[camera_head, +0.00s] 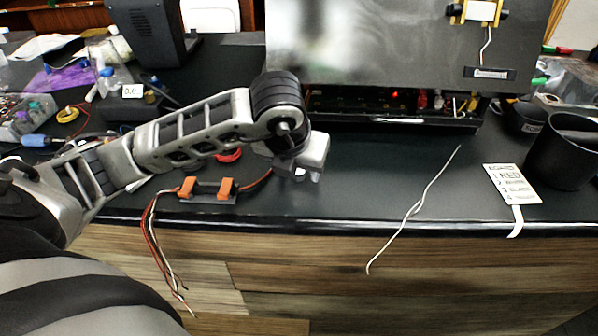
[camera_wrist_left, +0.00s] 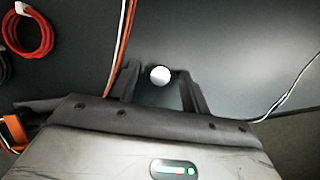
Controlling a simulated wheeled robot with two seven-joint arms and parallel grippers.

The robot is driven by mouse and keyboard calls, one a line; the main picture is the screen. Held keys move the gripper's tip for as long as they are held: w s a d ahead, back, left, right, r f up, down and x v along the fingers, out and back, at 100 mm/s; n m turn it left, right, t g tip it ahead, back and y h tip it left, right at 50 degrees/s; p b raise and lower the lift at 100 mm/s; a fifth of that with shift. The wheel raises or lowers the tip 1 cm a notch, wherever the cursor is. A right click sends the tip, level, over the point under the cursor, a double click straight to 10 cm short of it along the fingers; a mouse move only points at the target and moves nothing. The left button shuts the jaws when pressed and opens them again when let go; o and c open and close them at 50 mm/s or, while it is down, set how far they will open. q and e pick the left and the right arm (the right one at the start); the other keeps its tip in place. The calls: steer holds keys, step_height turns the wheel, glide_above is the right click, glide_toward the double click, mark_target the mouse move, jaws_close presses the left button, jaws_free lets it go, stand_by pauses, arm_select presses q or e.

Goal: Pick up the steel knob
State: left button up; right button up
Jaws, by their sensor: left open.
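The steel knob (camera_wrist_left: 160,76) shows in the left wrist view as a small, bright, round top on the dark tabletop. My left gripper (camera_head: 308,174) is open over the table, left of the picture's middle in the head view, pointing down. In the left wrist view its two dark fingers (camera_wrist_left: 158,84) stand on either side of the knob, with gaps between them and it. The height of the fingertips relative to the knob is hard to tell. My right gripper is not in view.
An orange-clipped block (camera_head: 208,190) with loose wires lies left of the gripper. A red wire coil (camera_wrist_left: 30,35) is close by. A white wire (camera_head: 414,208) hangs over the front edge. The large brewer panel (camera_head: 360,50) stands behind. A label card (camera_head: 511,184) and black cup (camera_head: 567,150) are right.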

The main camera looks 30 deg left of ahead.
arm_select(q)
jaws_close()
